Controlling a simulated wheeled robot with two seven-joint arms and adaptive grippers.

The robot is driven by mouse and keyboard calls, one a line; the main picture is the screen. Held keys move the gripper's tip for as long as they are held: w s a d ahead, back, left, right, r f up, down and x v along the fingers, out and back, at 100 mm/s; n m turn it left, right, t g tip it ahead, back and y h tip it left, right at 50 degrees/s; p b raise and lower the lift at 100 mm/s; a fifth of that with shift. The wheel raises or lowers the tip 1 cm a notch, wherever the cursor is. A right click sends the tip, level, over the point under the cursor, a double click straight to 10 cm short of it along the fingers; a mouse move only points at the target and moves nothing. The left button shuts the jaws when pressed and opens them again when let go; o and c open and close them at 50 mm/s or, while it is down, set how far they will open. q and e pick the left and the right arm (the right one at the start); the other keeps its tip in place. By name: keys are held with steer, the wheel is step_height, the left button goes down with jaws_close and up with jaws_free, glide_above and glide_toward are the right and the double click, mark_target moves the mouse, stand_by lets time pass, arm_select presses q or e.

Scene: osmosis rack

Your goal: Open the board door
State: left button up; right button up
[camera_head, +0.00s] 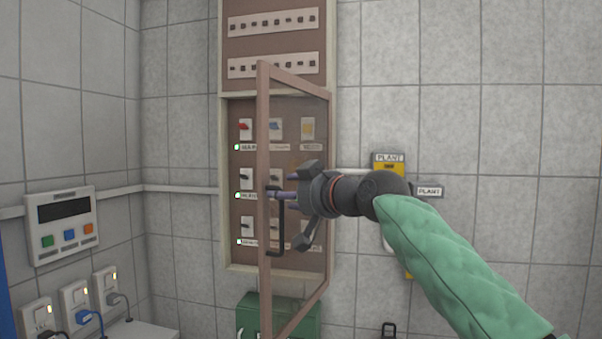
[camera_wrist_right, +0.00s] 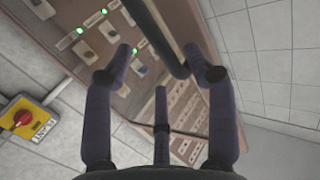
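The board door (camera_head: 263,150), a brown frame with a clear pane, stands partly open in the head view. Its right edge is at the board and its left edge swings out toward me. A black C-shaped handle (camera_head: 281,222) is near its left edge. My right gripper (camera_head: 290,200) is at the handle on the door's outer side, its fingers spread and pointing left. In the right wrist view, a dark bar (camera_wrist_right: 160,35) that looks like the handle lies between the parted fingers (camera_wrist_right: 158,62), closer to the right one. Whether they touch is unclear. My left gripper is not in view.
The board (camera_head: 228,180) holds rows of switches with lit green lamps. A yellow plant switch (camera_head: 388,168) is on the wall right of it. A control box (camera_head: 62,225) and sockets (camera_head: 76,305) are at left. A green box (camera_head: 250,318) is below the board.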

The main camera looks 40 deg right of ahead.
steer(key=s+d+r+t, duration=0.1)
steer(key=s+r, duration=0.2)
steer(key=r, duration=0.2)
steer(key=shift+d+r+m+h, duration=0.25)
steer(key=shift+r+m+h, duration=0.05)
steer(key=shift+r, duration=0.05)
step_height(320, 180, down, 4)
steer(key=w+a+g, duration=0.1)
steer(key=w+a, duration=0.1)
steer(key=s+d+b, duration=0.3)
steer(key=s+d, duration=0.5)
steer(key=s, duration=0.1)
steer(key=shift+s+f+b, duration=0.35)
steer(key=shift+s+b, duration=0.05)
steer(key=shift+w+f, duration=0.15)
steer(key=shift+f, duration=0.1)
